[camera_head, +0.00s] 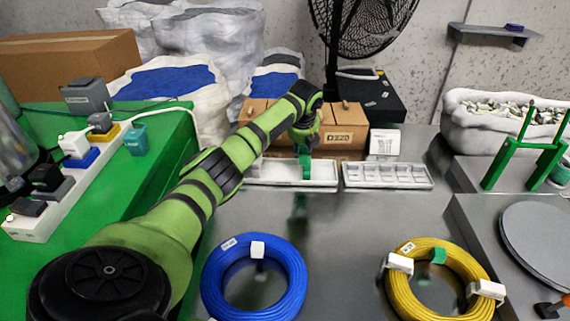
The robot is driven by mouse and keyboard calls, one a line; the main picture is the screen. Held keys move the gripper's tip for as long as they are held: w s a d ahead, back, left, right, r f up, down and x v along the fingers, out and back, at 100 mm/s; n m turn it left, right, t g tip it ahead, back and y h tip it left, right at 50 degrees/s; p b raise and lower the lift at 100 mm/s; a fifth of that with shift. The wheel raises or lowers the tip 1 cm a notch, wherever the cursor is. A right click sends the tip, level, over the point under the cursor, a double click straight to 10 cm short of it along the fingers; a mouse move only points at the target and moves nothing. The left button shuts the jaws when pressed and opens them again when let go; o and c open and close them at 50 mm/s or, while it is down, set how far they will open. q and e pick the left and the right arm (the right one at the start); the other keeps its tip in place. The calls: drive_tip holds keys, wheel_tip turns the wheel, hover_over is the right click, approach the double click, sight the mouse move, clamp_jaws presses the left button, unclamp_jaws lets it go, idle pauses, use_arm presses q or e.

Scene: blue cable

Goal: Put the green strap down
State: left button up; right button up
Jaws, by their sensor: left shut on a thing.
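My left gripper (304,145) is at the end of my green arm, near the middle back of the grey table, pointing down. It is shut on a small green strap (305,167), which hangs below the fingers in front of or over the white tray (265,174). I cannot tell whether the strap touches the tray. My right gripper is not in view.
A white compartment tray (388,178) and cardboard bins (345,137) stand at the back. A power strip (50,204) lies on the green surface at left. The table's middle is clear.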

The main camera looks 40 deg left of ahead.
use_arm(q)
drive_tip(key=a+f, duration=0.1)
drive_tip(key=s+a+f, duration=0.1)
drive_tip(key=a, duration=0.1)
drive_tip(key=s+a+f, duration=0.1)
drive_tip(key=shift+s+a, duration=0.15)
drive_tip(key=shift+a, duration=0.15)
wheel_tip(320, 180, down, 4)
drive_tip(key=shift+r, duration=0.1)
drive_tip(key=shift+f, duration=0.25)
drive_tip(key=shift+a, duration=0.1)
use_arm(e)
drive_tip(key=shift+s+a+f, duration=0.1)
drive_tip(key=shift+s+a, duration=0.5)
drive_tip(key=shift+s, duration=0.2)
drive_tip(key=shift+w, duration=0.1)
